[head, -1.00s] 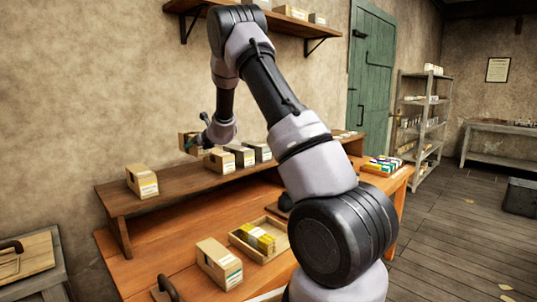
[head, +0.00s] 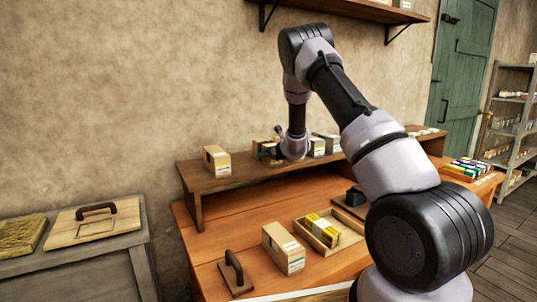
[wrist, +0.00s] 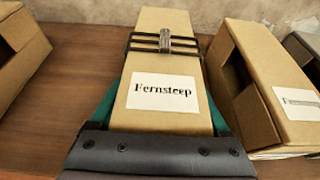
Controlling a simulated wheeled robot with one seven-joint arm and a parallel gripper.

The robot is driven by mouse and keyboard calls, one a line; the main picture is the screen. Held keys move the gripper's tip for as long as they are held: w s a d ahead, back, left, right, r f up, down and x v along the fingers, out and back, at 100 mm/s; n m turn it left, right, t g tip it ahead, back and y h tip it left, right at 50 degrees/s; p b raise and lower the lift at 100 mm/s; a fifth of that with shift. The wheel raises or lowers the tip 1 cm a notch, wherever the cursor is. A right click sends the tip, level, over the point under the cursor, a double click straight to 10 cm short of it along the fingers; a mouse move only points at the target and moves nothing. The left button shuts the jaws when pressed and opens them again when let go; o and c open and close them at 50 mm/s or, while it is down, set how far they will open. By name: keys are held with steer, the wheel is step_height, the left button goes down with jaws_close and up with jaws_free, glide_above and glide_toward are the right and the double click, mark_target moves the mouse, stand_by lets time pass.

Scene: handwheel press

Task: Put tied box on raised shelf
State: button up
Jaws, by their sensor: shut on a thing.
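The tied box (head: 261,149) is a tan carton with dark bands around it and a white "Fernsteep" label, clear in the wrist view (wrist: 160,60). My gripper (head: 274,152) is shut on it, with teal pads against both its sides in the wrist view (wrist: 165,112). The box is upright over the raised shelf (head: 235,180), between other cartons and apart from them. It is at or just above the board; I cannot tell whether it touches.
A carton (head: 216,162) stands on the shelf left of the held box, and more cartons (head: 317,147) stand to the right. Below, the workbench holds a carton (head: 283,248), an open tray (head: 345,238) with yellow packets, and a handled block (head: 234,275).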

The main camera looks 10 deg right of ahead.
steer(key=o, duration=1.3)
steer(key=shift+f, duration=0.1)
